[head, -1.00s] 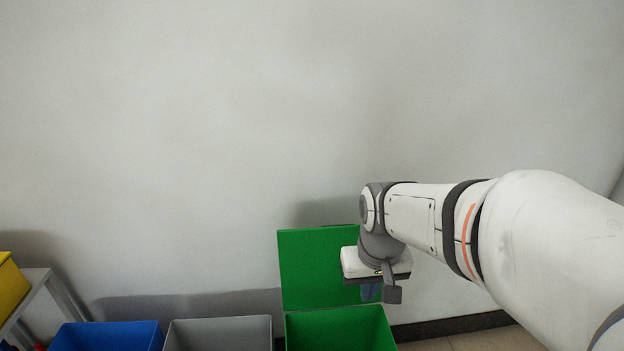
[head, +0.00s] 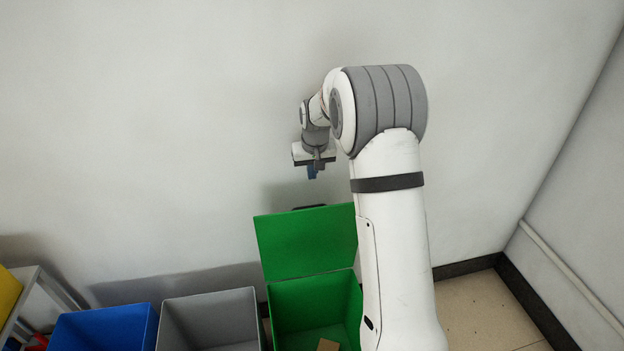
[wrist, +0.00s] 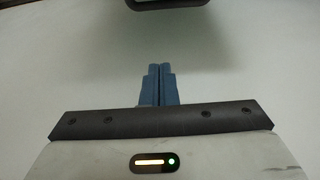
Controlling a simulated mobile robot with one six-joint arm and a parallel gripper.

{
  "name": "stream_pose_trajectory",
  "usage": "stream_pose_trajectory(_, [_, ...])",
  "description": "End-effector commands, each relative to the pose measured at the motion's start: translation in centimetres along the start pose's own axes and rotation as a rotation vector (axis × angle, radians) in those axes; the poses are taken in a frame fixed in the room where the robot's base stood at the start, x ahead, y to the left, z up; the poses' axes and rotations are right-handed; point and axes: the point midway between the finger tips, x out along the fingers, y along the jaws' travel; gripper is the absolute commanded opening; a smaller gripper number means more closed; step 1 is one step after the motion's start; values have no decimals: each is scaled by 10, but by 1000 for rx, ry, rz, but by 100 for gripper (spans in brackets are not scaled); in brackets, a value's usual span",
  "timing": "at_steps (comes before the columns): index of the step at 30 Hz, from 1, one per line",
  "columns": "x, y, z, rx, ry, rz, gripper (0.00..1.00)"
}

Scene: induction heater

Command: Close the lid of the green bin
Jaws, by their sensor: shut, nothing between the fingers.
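The green bin (head: 284,312) stands on the floor by the wall, with a small brown piece (head: 328,345) inside. Its green lid (head: 305,242) is open, standing up along the bin's back edge and leaning toward the wall. My gripper (head: 312,175) is above the lid's top edge, apart from it in the picture. Its blue fingers (wrist: 158,84) are shut together with nothing between them. In the wrist view a dark bar (wrist: 168,4) shows at the top, perhaps the lid's handle. My arm hides the right side of the bin and part of the lid.
A grey bin (head: 212,309) and a blue bin (head: 105,328) stand open to the left of the green one. A grey table (head: 45,290) with a yellow box (head: 8,290) is at the far left. The wall (head: 180,120) is close behind. Floor is clear at the right.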

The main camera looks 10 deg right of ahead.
Motion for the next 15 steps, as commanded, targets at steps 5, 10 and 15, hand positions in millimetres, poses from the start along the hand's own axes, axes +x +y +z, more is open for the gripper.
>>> stream_pose_trajectory(5, [37,-1,2,-1,-6,0,0])
stream_pose_trajectory(10, [74,-1,2,-1,-5,0,0])
stream_pose_trajectory(15, [80,-1,15,-2,-1,0,0])
